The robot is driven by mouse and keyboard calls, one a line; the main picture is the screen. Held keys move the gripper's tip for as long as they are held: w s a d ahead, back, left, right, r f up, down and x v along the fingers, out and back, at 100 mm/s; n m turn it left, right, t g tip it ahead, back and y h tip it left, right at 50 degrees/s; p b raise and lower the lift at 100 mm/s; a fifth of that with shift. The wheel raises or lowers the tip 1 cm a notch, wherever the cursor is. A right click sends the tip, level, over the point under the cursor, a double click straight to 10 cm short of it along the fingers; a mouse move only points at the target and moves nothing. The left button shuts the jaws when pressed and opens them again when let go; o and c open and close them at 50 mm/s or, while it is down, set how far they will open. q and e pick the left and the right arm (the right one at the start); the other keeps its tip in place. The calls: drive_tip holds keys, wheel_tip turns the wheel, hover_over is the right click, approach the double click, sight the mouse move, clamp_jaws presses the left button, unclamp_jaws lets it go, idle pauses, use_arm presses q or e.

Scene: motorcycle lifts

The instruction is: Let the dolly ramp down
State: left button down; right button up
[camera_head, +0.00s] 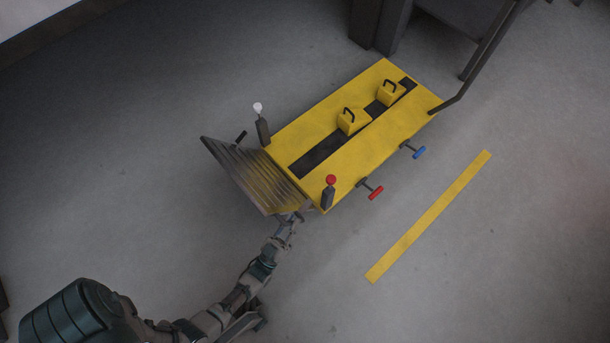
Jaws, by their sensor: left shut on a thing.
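The yellow dolly (383,128) stands on the floor in the middle of the view, with a dark slot along its top. Its slatted grey ramp (243,172) is at the near left end and is tilted up, its free edge raised to the upper left. My left gripper (291,217) is at the ramp's lower right corner, beside the dolly's near corner. It is shut on the ramp's edge, though the fingers are small and partly hidden. My right gripper is not in view.
Levers with a white knob (258,107) and a red knob (331,180) flank the ramp end. Red (375,193) and blue (419,153) handles stick out of the right side. Two yellow blocks with black handles sit on top. The floor left of the ramp is clear.

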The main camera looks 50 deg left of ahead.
use_arm(q)
drive_tip(key=shift+s+f+n+t+y, duration=0.15)
drive_tip(key=shift+s+f+t, duration=0.1)
drive_tip(key=shift+s+f, duration=0.25)
drive_tip(key=shift+s+f+n+t+y, duration=0.15)
drive_tip(key=shift+s+f+t, duration=0.1)
drive_tip(key=shift+s, duration=0.4)
